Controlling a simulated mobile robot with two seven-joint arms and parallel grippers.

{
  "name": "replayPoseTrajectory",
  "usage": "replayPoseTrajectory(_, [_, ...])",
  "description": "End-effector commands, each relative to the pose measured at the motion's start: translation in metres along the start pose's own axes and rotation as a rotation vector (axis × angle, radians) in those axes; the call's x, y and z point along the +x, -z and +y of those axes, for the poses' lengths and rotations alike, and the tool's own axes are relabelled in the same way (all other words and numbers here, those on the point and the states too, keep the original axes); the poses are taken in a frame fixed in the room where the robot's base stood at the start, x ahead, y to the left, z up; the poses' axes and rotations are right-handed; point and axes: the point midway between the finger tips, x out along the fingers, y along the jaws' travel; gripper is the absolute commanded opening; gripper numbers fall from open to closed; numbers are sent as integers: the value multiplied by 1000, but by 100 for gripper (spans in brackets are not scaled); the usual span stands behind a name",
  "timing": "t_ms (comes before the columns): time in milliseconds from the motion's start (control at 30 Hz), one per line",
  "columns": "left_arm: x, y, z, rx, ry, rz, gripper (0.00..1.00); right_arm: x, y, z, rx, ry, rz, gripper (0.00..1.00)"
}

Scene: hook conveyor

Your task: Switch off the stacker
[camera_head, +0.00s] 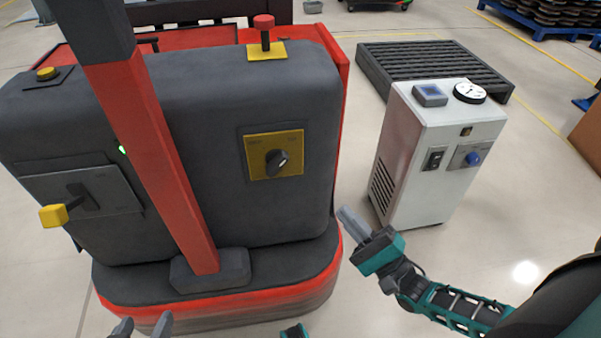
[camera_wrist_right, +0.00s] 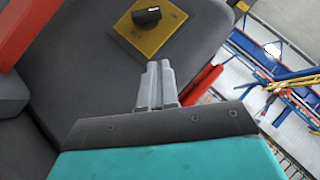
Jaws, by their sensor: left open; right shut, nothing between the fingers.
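The stacker (camera_head: 220,90) is a dark grey machine with a red base, at the left and middle of the head view. Its front has a yellow panel (camera_head: 262,142) with a black rotary knob (camera_head: 277,160). The panel (camera_wrist_right: 160,48) and knob (camera_wrist_right: 147,16) also show in the right wrist view. A red mushroom button (camera_head: 264,22) stands on top. A green light (camera_head: 122,149) glows beside the red mast. My right gripper (camera_head: 347,217) is shut and empty, right of and below the panel, apart from it; its fingers (camera_wrist_right: 157,82) point toward the panel. My left gripper (camera_head: 142,327) is open and empty at the bottom edge.
A white cabinet (camera_head: 425,160) with a blue knob, a switch and a gauge stands to the right. A dark slatted platform (camera_head: 430,65) lies behind it. A yellow-tipped lever (camera_head: 55,215) sticks out at the stacker's left. The red mast (camera_head: 165,160) rises left of the panel.

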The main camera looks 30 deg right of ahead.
Motion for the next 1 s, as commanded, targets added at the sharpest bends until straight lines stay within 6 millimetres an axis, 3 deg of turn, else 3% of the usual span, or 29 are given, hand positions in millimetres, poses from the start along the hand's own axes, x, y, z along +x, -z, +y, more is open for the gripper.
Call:
replayPoseTrajectory(167, [1,-2,-1,0,2,-3,62,22,0,-1,-1,6,-3,0])
replayPoseTrajectory(567, [4,-9,-1,0,0,-16,62,104,-2,-1,0,5,-3,0])
replayPoseTrajectory(733, [2,-5,-1,0,0,-11,62,119,-21,-1,1,3,-1,0])
replayPoseTrajectory(1000, [2,-2,0,1,-1,-2,62,127,-29,0,-1,1,0,0])
